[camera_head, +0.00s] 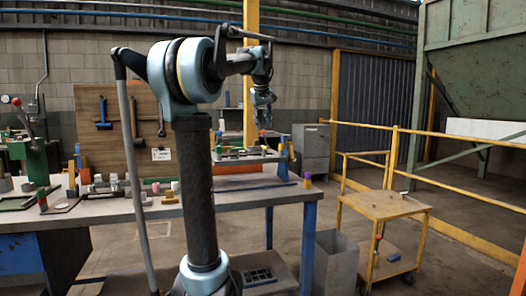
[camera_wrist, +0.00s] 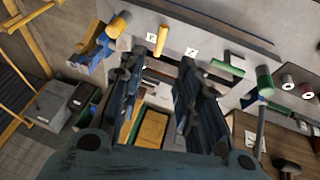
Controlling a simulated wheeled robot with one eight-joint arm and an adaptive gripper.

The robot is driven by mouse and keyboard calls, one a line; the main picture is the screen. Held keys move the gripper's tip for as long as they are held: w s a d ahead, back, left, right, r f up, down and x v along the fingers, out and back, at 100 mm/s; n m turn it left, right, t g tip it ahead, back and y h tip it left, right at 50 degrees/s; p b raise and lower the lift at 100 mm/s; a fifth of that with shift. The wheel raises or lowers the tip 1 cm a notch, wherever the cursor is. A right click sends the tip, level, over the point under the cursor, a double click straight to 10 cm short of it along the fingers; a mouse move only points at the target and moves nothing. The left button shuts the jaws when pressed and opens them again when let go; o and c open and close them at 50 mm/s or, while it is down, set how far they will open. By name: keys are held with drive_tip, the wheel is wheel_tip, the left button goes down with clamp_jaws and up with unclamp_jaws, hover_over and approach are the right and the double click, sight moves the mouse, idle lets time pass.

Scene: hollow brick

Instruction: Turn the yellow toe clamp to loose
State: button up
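My gripper (camera_head: 263,112) hangs above the bench in the head view. In the wrist view its two dark fingers (camera_wrist: 163,58) are apart with nothing held between them. A small yellow bar-shaped piece (camera_wrist: 160,40), likely the yellow toe clamp, lies beyond the fingertips on a pale surface beside a white label. The gripper is apart from it. Whether it is tight or loose cannot be told. A green T-shaped piece (camera_wrist: 228,66) sits to its right by a second label. In the head view the yellow piece is too small to make out.
The workbench (camera_head: 240,198) carries several small parts, with a green press (camera_head: 32,155) at left. A blue-and-yellow fixture (camera_wrist: 97,45) stands left of the fingers in the wrist view.

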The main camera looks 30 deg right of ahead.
sight(264, 148)
drive_tip(key=x, duration=1.4)
drive_tip(key=shift+w+f, duration=0.1)
clamp_jaws()
